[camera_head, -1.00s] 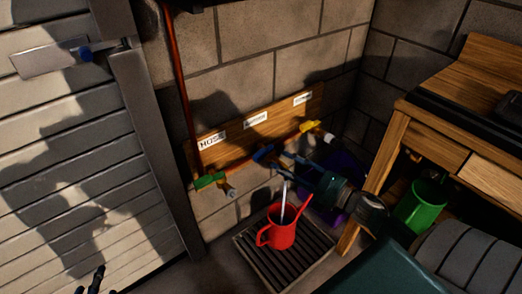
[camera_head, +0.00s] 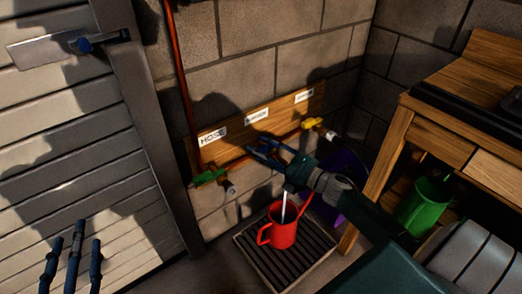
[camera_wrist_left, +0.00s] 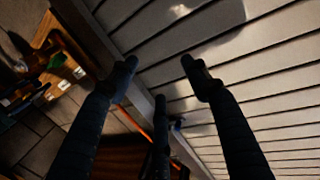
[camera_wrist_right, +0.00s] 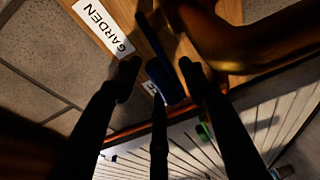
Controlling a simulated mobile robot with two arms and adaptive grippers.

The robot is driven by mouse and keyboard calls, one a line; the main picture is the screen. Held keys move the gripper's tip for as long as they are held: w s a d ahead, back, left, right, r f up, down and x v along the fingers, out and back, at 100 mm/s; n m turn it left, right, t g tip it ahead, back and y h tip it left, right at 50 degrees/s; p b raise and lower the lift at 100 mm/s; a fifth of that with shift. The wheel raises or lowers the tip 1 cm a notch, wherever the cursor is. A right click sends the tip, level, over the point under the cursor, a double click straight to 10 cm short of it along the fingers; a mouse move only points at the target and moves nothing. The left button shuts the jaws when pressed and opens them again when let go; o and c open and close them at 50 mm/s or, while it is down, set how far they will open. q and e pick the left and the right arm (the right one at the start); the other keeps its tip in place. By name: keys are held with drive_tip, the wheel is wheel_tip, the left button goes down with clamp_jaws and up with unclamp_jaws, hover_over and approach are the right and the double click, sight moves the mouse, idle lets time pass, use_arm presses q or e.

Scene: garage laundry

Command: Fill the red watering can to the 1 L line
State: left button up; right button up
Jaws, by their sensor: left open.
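The red watering can (camera_head: 284,238) stands upright on a slatted drain grate (camera_head: 256,262). A pale stream of water (camera_head: 285,207) falls into it; the water level and 1 L line cannot be made out. My right gripper (camera_head: 263,147) is at the middle tap, above and behind the can. In the right wrist view the tap's blue handle (camera_wrist_right: 166,82) lies between its spread fingers (camera_wrist_right: 159,70), near the GARDEN label (camera_wrist_right: 103,28). My arm hides the spout. My left gripper (camera_head: 74,250) is open and empty before the shutter door; it also shows in the left wrist view (camera_wrist_left: 160,68).
A green-handled tap (camera_head: 210,177) is left, under the HOSE label (camera_head: 212,137); a yellow-handled tap (camera_head: 312,123) is right. A purple bucket (camera_head: 347,172) stands behind my right arm. A green watering can (camera_head: 423,205) is under the wooden bench (camera_head: 440,142).

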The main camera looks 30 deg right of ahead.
clamp_jaws()
drive_tip(key=shift+r, duration=0.1)
drive_tip(key=shift+w+a+r+m+t+h+p, duration=0.1)
drive_tip(key=shift+w+m+t+h+p, duration=0.15)
drive_tip(key=shift+h+p, duration=0.2)
drive_tip(key=shift+w+r+m+t+h+p, duration=0.1)
drive_tip(key=shift+m+t+h+p, duration=0.05)
drive_tip(key=shift+m+h+p, duration=0.25)
drive_tip(key=m+h, duration=0.1)
drive_tip(key=w+m+h, duration=0.1)
drive_tip(key=h, duration=0.1)
drive_tip(key=shift+f+p, duration=0.1)
drive_tip(key=shift+p, duration=0.25)
use_arm(q)
drive_tip(key=s+a+f+g+y, duration=0.1)
drive_tip(key=s+a+f+g, duration=0.2)
drive_tip(key=f, duration=0.9)
drive_tip(key=s+g, duration=0.3)
drive_tip(key=shift+y, duration=0.4)
drive_tip(key=shift+a, duration=0.1)
use_arm(e)
drive_tip(key=shift+o, duration=0.8)
unclamp_jaws()
drive_tip(key=shift+f, duration=0.1)
